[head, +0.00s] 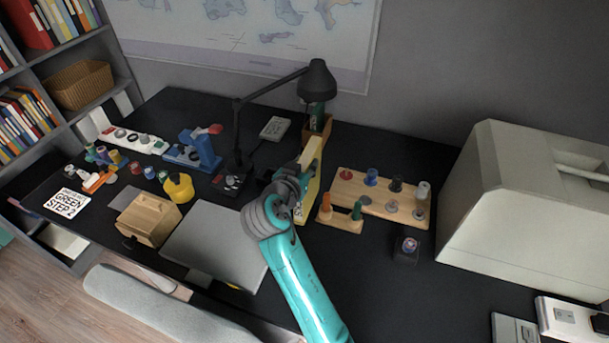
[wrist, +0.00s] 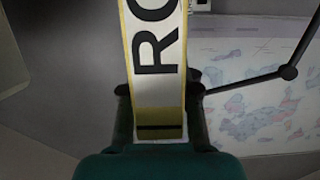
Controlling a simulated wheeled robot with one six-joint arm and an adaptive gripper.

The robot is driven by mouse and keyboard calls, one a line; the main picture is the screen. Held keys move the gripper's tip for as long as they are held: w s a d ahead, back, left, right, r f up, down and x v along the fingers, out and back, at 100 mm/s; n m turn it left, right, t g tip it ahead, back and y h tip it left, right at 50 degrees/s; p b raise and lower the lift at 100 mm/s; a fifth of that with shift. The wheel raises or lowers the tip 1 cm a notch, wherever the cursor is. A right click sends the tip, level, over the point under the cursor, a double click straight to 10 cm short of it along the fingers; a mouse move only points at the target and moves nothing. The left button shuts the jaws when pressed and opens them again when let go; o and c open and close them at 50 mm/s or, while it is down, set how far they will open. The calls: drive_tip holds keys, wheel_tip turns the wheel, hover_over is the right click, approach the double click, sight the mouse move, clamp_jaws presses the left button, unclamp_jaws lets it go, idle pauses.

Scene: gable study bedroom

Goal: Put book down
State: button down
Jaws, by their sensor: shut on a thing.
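A yellow book (head: 312,165) stands upright above the middle of the black desk (head: 370,260). My gripper (head: 292,182) is shut on its near part, and the arm reaches up from the bottom of the head view. In the wrist view the book's yellow and white spine (wrist: 158,60), with large black letters, sits between the two fingers (wrist: 160,118). I cannot tell whether the book's lower edge touches the desk; my gripper hides part of it.
A wooden peg board (head: 385,197) stands to the right, a large pale case (head: 535,200) beyond it. A black lamp (head: 318,78) rises behind.

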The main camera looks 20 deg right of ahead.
drive_tip(key=shift+f, duration=1.95)
drive_tip(key=c, duration=0.8)
unclamp_jaws()
drive_tip(key=shift+c, duration=0.2)
